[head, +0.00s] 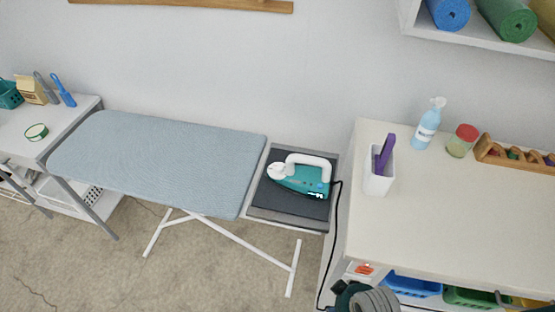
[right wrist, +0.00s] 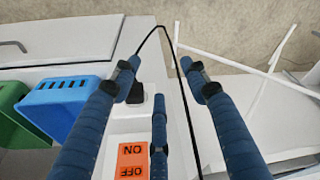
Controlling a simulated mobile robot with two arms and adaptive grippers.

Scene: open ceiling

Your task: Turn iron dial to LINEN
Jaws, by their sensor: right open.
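The teal iron (head: 303,180) with a white handle rests on a dark pad at the right end of the ironing board (head: 165,155) in the head view. A round white part (head: 278,171) shows at its left end; I cannot tell whether this is the dial, and no LINEN mark is readable. My right gripper (right wrist: 160,82) is open and empty in the right wrist view, its blue fingers spread above a white surface with an orange ON/OFF switch (right wrist: 132,160). The iron is not in that view. My left gripper is not in view.
A black cord (head: 335,235) runs from the iron down beside the white cabinet (head: 440,215). A black plug (right wrist: 137,94) sits near the switch. A purple-handled item in a white holder (head: 378,182), a spray bottle (head: 428,125) and a jar (head: 461,142) stand on the cabinet.

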